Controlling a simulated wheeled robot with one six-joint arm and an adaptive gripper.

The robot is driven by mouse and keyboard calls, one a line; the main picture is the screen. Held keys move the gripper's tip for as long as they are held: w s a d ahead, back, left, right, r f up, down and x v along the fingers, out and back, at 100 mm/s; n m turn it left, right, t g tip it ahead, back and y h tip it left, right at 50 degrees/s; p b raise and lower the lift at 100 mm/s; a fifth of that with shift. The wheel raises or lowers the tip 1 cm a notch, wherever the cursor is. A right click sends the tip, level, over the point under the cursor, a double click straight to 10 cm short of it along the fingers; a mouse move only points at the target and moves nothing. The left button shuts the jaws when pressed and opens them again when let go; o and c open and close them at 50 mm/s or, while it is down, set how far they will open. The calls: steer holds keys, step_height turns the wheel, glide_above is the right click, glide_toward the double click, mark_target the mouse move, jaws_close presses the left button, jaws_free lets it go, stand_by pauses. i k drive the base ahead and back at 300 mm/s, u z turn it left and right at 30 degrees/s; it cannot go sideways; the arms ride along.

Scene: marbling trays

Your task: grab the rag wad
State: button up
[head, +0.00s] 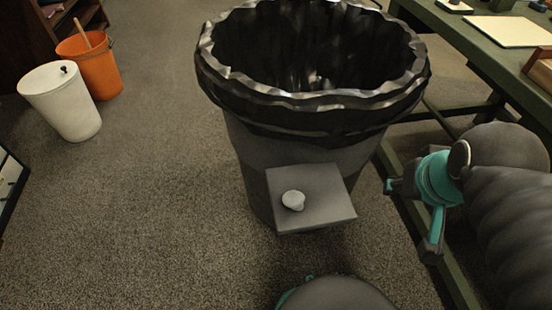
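A small pale grey lump (293,200), which seems to be the rag wad, sits on the left part of a grey square-topped stand (325,206). The stand is in front of a large dark bin. My gripper (410,221) is at the right of the head view, with teal parts and dark fingertips. Its two fingers are spread apart with nothing between them. It is to the right of the stand and apart from the lump. Nothing covers the lump.
The bin (262,160) has a black liner folded over its rim. A green table (462,32) stands at the right. A white bin (62,102) and an orange bucket (100,70) with a stick stand at the left. Carpet left of the stand is clear.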

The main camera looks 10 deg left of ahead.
mark_target(293, 199)
steer(key=u, duration=0.55)
steer(key=k, duration=0.9)
steer(key=z, duration=0.9)
